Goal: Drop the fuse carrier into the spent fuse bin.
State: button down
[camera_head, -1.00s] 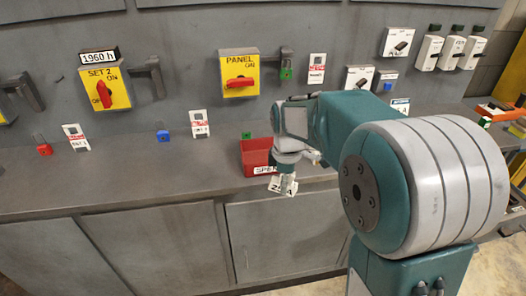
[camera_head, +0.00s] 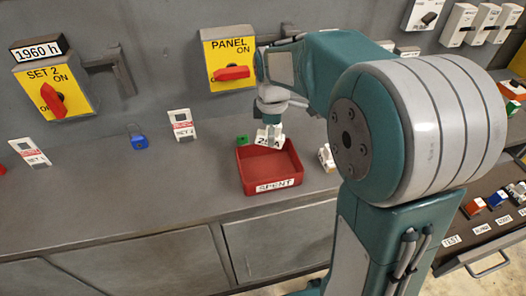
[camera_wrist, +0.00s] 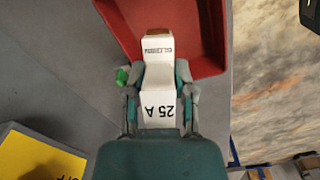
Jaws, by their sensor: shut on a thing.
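My gripper (camera_head: 271,118) is shut on the white fuse carrier (camera_head: 270,138), which is marked 25 A. In the wrist view the carrier (camera_wrist: 157,50) sits between the two fingers of my gripper (camera_wrist: 158,75). The spent fuse bin (camera_head: 252,188) is an open red tray labelled SPENT on the bench. The carrier hangs at the bin's back edge in the head view. In the wrist view its far end overlaps the red bin (camera_wrist: 208,68). Its exact height above the rim is hard to tell. The visible bin floor looks empty.
A green block (camera_head: 242,139) stands behind the bin's left corner. A white piece (camera_head: 326,158) stands right beside the bin. The yellow PANEL switch (camera_head: 229,62) is on the wall behind.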

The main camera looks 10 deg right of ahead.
jog(key=shift+w, duration=0.2)
jog(key=shift+f, duration=3)
jog(key=shift+c, duration=1.9)
grip_release()
notch_tip(320, 180, up, 12)
jog(key=shift+a+f, duration=0.1)
